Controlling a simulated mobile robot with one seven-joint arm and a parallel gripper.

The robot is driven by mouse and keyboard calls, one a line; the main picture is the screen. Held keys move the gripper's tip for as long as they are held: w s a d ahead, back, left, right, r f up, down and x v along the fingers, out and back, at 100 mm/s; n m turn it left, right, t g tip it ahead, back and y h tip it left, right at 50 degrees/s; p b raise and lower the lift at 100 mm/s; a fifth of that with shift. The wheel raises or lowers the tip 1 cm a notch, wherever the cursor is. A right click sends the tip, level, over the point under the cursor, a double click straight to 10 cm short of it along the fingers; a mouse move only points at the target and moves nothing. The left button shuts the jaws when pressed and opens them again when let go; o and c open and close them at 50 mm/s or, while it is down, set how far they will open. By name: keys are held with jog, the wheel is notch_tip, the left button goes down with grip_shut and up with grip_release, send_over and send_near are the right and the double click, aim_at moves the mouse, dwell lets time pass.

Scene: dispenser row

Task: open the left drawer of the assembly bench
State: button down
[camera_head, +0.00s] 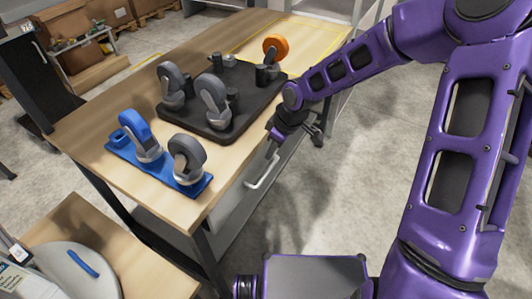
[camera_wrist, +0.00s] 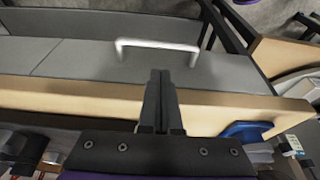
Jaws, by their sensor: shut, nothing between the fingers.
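The assembly bench (camera_head: 115,90) has a light wooden top and grey drawer fronts under its near right edge. The left drawer (camera_head: 232,203) looks closed and has a pale bar handle (camera_head: 263,172). In the wrist view, the drawer's grey front (camera_wrist: 222,72) and its handle (camera_wrist: 157,44) lie just beyond the fingertips. My gripper (camera_head: 272,138) is at the bench edge, close above the handle. In the wrist view, my gripper (camera_wrist: 159,78) has its two dark fingers together, pointing toward the handle, with nothing between them. The fingers look apart from the handle, though the exact gap is unclear.
On the bench stand a black tray (camera_head: 230,130) with grey casters and an orange-wheeled one, and a blue plate (camera_head: 118,153) with casters. A smaller wooden table (camera_head: 55,225) with a grey disc is at lower left. Open floor (camera_head: 345,185) lies right of the bench.

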jog(key=b+x, duration=0.1)
jog(key=x, duration=0.8)
jog(key=shift+f, duration=0.15)
